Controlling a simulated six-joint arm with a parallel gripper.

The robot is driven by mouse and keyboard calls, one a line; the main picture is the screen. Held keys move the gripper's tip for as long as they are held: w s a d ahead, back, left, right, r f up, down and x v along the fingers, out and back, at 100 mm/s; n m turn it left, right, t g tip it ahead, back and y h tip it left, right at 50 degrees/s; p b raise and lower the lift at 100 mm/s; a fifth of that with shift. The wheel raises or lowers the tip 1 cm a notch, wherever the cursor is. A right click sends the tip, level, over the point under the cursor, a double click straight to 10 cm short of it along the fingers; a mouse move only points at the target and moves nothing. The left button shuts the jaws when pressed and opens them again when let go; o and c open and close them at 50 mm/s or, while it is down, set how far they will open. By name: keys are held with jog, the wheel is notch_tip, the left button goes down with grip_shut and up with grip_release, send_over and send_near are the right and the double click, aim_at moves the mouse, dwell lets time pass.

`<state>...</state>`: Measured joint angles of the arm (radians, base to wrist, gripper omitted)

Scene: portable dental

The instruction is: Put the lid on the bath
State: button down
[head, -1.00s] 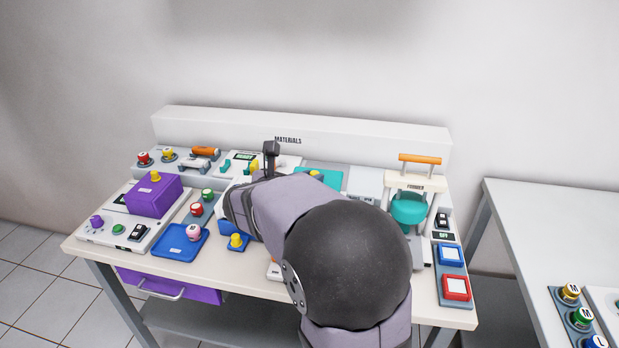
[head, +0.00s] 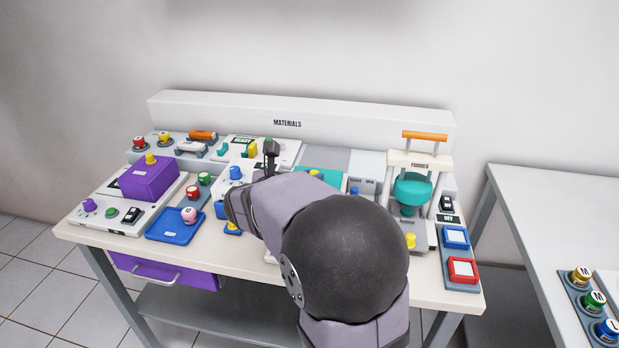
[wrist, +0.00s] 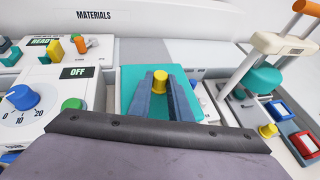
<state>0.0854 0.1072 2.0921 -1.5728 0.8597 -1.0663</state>
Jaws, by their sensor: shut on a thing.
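My gripper (wrist: 160,82) is shut on a yellow knob (wrist: 160,75) that stands on a flat teal plate, which looks like the lid (wrist: 132,80). In the wrist view one dark finger is on each side of the knob. The teal plate (head: 328,176) also shows in the head view, behind my arm, near the middle back of the table. My arm hides most of it there, along with the fingertips. I cannot tell whether the plate rests on something or is raised. No open bath is clearly identifiable; what lies under the plate is hidden.
A white unit with a blue dial (wrist: 20,97) stands left of the plate. A press with an orange handle (head: 425,135) stands to the right. A purple box (head: 149,180) and a blue tray (head: 173,232) are at the left. Red and blue framed buttons line the right edge.

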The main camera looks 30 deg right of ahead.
jog(key=shift+f, duration=0.1)
dwell(0.5)
jog(key=c, duration=1.6)
grip_release()
jog(key=shift+o, duration=0.2)
jog(key=v, duration=0.7)
jog(key=shift+a, duration=0.15)
